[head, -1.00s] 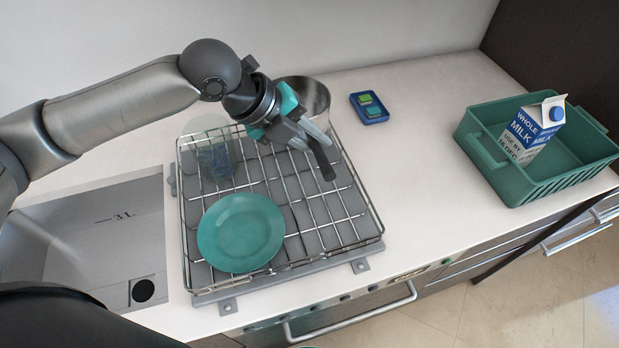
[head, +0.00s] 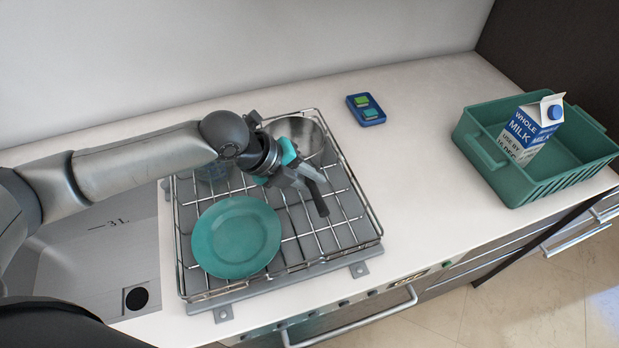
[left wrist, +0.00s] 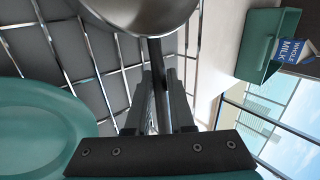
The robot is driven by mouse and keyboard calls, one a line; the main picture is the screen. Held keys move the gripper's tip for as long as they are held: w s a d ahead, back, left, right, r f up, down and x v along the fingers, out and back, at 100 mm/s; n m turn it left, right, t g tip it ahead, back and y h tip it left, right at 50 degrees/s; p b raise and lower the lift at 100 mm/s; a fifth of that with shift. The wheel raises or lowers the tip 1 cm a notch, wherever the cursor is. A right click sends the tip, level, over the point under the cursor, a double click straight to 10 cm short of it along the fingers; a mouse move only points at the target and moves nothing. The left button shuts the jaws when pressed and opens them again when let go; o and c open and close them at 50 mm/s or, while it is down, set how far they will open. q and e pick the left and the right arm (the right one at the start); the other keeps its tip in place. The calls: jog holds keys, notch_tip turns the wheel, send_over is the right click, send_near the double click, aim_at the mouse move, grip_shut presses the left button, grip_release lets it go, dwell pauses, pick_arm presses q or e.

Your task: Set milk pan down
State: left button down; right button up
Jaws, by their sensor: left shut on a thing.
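The steel milk pan (head: 308,136) is at the back right corner of the wire dish rack (head: 362,226). Its dark handle (head: 318,201) points toward the front. My left gripper (head: 313,177) is shut on the handle, close to the bowl. In the left wrist view the pan (left wrist: 145,14) is at the top and its handle runs down between the fingers (left wrist: 160,104). The pan is upright or nearly so, low over the rack's wires; I cannot tell whether it touches them. My right gripper is not in view.
A teal plate (head: 237,238) lies at the rack's front left. The sink (head: 110,250) is left.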

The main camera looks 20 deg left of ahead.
pick_arm(q)
jog(key=c, duration=0.8)
grip_release()
jog(key=shift+f, duration=0.1)
jog(key=shift+r, duration=0.2)
jog(key=p+v, duration=0.1)
jog(key=v, duration=1.1)
jog(key=shift+f, duration=0.1)
